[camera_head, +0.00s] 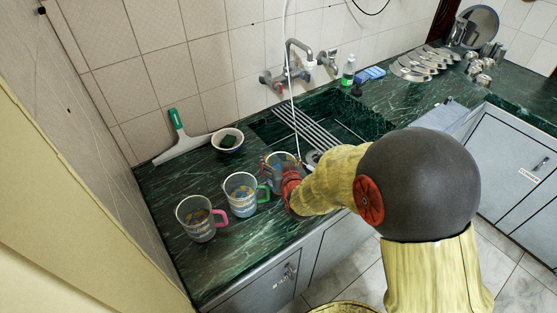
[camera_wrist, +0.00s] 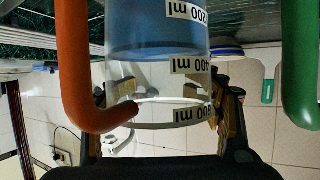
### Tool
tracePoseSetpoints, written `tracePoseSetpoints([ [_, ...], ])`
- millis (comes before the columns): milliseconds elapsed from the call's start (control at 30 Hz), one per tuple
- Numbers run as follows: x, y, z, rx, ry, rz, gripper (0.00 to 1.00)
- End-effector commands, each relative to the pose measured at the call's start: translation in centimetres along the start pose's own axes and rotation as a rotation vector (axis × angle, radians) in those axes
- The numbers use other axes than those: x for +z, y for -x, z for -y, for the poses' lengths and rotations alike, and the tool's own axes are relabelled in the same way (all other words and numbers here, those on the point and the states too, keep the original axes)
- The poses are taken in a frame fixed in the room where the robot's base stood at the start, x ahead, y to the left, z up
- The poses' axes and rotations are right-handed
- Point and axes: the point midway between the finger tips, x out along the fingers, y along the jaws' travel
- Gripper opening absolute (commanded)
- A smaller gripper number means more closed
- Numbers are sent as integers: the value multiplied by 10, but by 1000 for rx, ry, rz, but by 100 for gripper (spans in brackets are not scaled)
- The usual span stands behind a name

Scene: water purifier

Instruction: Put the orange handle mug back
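The orange handle mug (camera_wrist: 150,75) is a clear measuring mug with ml labels and blue liquid inside. It fills the middle of the wrist view, upside down there, with its orange handle at the left. In the head view it (camera_head: 279,160) is at the sink's left edge, partly hidden by my gripper (camera_head: 290,182). My gripper's dark fingers (camera_wrist: 165,125) flank the mug on both sides and appear shut on it. Whether its base touches the counter is unclear. The green handle mug (camera_head: 240,188) stands just left of it.
A pink handle mug (camera_head: 196,220) stands farther left. A bowl (camera_head: 227,140) and a squeegee (camera_head: 181,142) lie behind the mugs. The sink (camera_head: 325,119) and taps (camera_head: 290,72) are at the right and back. Plates (camera_head: 420,65) are far right.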

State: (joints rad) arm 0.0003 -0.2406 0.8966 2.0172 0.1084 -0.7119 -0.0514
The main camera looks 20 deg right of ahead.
Motion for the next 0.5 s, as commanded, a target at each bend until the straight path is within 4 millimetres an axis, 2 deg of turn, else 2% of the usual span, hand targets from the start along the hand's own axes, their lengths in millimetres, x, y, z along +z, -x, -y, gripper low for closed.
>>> tracePoseSetpoints([
  [367,0,0,0,0,0,1,85],
  [500,0,0,0,0,0,1,86],
])
